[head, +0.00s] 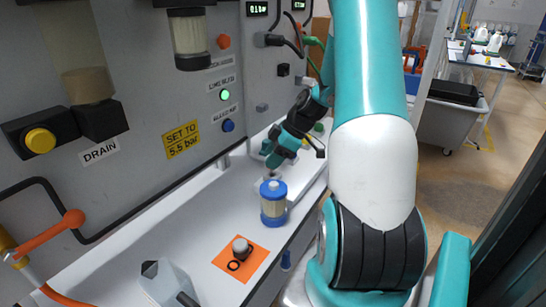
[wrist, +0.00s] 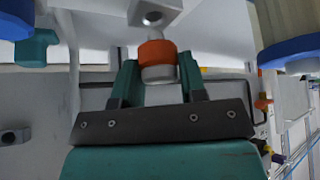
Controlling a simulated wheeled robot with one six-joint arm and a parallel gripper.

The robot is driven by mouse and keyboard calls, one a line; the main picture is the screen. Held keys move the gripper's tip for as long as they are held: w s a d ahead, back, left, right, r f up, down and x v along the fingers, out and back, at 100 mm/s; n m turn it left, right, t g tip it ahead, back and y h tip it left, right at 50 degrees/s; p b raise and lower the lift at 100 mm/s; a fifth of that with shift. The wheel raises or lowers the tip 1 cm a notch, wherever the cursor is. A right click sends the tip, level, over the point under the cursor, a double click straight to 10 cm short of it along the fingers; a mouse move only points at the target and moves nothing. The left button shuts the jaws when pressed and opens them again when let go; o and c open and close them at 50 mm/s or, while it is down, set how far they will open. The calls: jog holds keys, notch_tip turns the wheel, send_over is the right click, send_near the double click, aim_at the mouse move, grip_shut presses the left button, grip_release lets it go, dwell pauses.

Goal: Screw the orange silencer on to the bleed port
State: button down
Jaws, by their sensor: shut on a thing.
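In the wrist view the orange silencer (wrist: 157,52), with a grey end, sits between the two teal fingers of my gripper (wrist: 158,80). The gripper is shut on it. A grey metal fitting with a round hole (wrist: 153,12) lies just beyond the silencer's far end, in line with it. A short grey stem shows between them; I cannot tell whether they are threaded together. In the head view my gripper (head: 272,160) is low over the white bench near the panel. The silencer cannot be made out there. I cannot tell for sure which fitting is the bleed port.
A blue-capped cylinder (head: 273,203) stands on the bench just below my gripper. An orange mat (head: 254,264) bears a small fitting and a black ring. A clear-grey container (head: 168,283) is at the front. The grey panel (head: 150,85) with buttons rises behind.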

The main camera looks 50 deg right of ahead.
jog(key=shift+f+b, duration=0.95)
jog(key=shift+f, duration=0.3)
jog(key=c, duration=0.6)
grip_release()
jog(key=shift+r, duration=0.1)
jog(key=v, duration=1.7)
jog(key=shift+r, duration=0.2)
